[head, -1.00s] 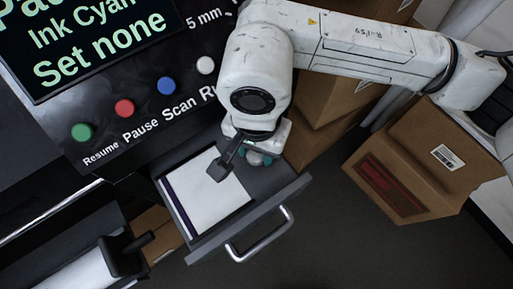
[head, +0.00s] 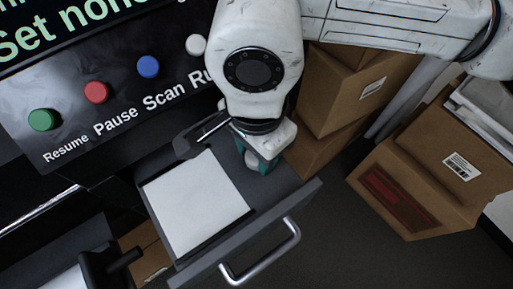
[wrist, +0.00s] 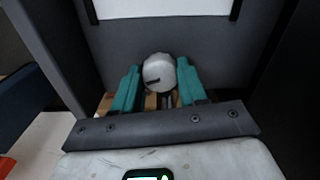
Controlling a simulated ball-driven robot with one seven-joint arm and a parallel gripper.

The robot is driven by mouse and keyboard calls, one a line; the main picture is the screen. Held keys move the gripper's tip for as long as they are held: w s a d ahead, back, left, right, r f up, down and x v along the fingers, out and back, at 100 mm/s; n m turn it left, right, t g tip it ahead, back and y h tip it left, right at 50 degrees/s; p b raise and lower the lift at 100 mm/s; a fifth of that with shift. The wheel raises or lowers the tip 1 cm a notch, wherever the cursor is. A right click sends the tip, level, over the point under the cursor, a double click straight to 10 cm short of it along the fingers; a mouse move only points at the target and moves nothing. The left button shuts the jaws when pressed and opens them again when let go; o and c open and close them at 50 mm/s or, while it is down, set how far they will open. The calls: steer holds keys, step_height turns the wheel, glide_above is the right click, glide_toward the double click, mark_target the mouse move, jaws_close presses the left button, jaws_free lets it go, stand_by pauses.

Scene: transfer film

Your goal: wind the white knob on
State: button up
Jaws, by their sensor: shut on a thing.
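The white knob (wrist: 158,72) is round, pale grey-white, with a short dark mark on its face. In the wrist view it sits between the two teal fingers of my gripper (wrist: 158,84), which is shut on it. In the head view my gripper (head: 262,162) points down at the dark drawer-like tray (head: 285,190), at its back right corner. What the knob sits on cannot be made out.
A white sheet (head: 198,203) lies in the tray, left of my gripper. The tray has a metal handle (head: 268,258) in front. A panel with green (head: 42,120), red (head: 96,92), blue (head: 148,67) and white (head: 196,44) buttons stands behind. Cardboard boxes (head: 425,185) stand at right.

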steer(key=o, duration=1.1)
steer(key=shift+c, duration=0.2)
step_height(320, 180, up, 11)
steer(key=b, duration=0.1)
steer(key=shift+f, duration=0.1)
